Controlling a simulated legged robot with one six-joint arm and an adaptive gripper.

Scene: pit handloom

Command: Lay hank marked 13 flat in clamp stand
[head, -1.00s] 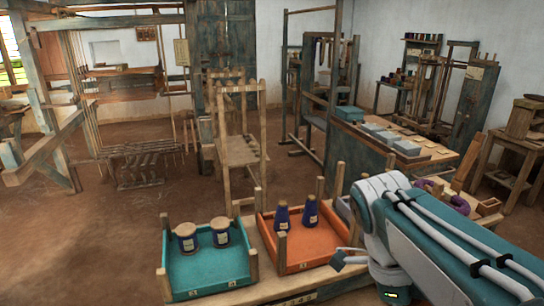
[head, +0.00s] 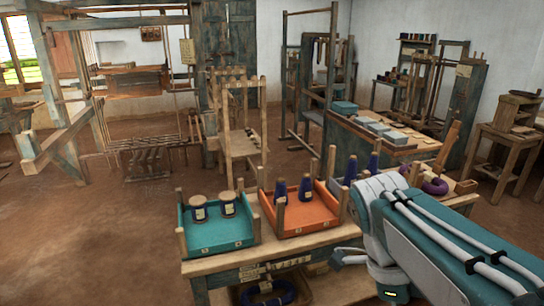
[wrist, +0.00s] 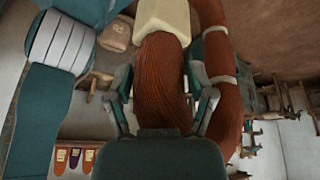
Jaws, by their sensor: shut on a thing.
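A rust-brown hank of yarn (wrist: 165,85) fills the middle of the wrist view, between the two fingers of my gripper (wrist: 163,98). My gripper is shut on it. The hank's loop curves down the right side and carries a cream label band (wrist: 163,18) and pale ties; no number is readable on it. In the head view my arm covers the lower right, and the held hank does not show there. I cannot pick out the clamp stand for certain in either view.
A wooden bench (head: 290,250) bears a teal tray (head: 228,241) and an orange tray (head: 305,222) with dark yarn cones. A dark blue hank (head: 268,293) lies below. A purple hank (head: 435,186) lies right, near my arm. Open floor (head: 90,240) lies left.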

